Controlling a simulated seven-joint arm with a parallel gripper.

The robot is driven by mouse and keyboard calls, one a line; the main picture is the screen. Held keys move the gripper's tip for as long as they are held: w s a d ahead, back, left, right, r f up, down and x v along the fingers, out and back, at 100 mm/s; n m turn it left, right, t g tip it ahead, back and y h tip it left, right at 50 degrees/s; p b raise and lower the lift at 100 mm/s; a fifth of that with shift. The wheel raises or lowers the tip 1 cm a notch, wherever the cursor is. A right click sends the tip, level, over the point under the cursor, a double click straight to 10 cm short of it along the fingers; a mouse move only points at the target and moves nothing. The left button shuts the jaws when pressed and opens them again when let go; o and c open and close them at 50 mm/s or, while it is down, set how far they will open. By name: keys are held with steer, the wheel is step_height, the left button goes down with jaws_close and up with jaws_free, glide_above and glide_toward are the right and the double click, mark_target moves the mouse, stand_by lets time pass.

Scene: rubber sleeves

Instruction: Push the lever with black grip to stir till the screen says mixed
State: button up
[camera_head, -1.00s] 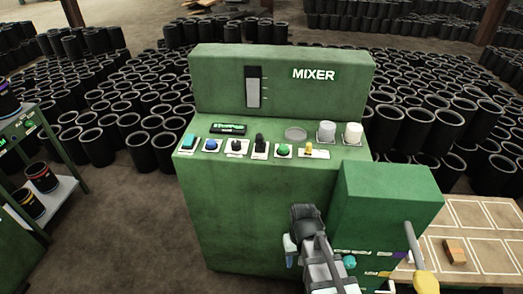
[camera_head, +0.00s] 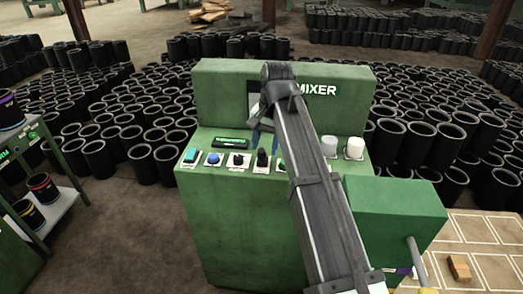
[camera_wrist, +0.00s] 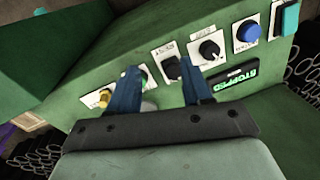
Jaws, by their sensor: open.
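The lever with the black grip (camera_head: 262,158) stands on the control panel of the green mixer. In the wrist view the black grip (camera_wrist: 171,68) shows just beyond my fingertips, nearer the right finger. The small screen (camera_wrist: 238,79) reads STOPPED in green in the wrist view; the screen (camera_head: 232,143) is too small to read surely in the head view. My gripper (camera_head: 265,140) is open and empty above the panel, its blue fingers pointing down by the lever. I cannot tell whether a finger touches the grip. My arm hides part of the panel's right side.
Beside the lever are a black knob (camera_wrist: 209,49), a blue button (camera_wrist: 247,31), a teal button (camera_head: 191,155), a green button and a yellow switch (camera_wrist: 104,97). White cups (camera_head: 354,148) stand at the panel's right. A green box (camera_head: 395,215) juts out at front right.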

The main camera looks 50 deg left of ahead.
mark_target(262, 149)
step_height(262, 149, up, 8)
steer(key=w+a+m, duration=0.1)
steer(key=w+m, duration=0.1)
steer(key=f, duration=0.4)
steer(key=a+f, duration=0.1)
steer(key=f, duration=0.3)
steer(key=a+f, duration=0.1)
steer(key=f, duration=0.4)
steer(key=shift+s+a+f, duration=0.1)
steer(key=shift+s+a, duration=0.1)
steer(key=shift+s, duration=0.2)
jaws_close()
